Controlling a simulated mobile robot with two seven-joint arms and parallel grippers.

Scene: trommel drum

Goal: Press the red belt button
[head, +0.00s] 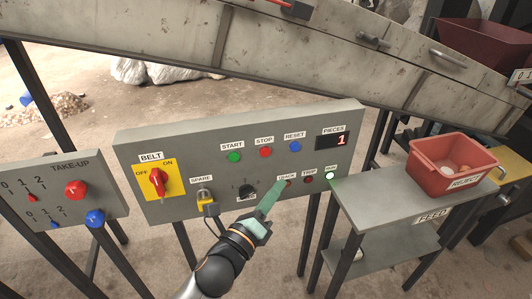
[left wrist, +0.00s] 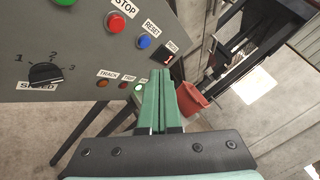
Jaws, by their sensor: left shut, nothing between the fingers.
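A grey control panel (head: 216,170) fills the middle of the head view. Its red STOP button (head: 265,152) sits between a green START button (head: 234,156) and a blue RESET button (head: 295,147). A red rotary handle (head: 158,181) is on the yellow BELT plate at the panel's left. In the left wrist view the red STOP button (left wrist: 115,22) is left of the fingertips. My left gripper (head: 281,185) is shut and empty, its tips below the STOP button near the TRACK label; contact cannot be told. My right gripper is not in view.
A black SPEED knob (head: 246,191) and a padlock (head: 207,205) sit near my left gripper. A TAKE-UP panel (head: 40,190) has another red knob. A red REJECT bin (head: 449,165) stands on a grey table at right. The PIECES display reads 1.

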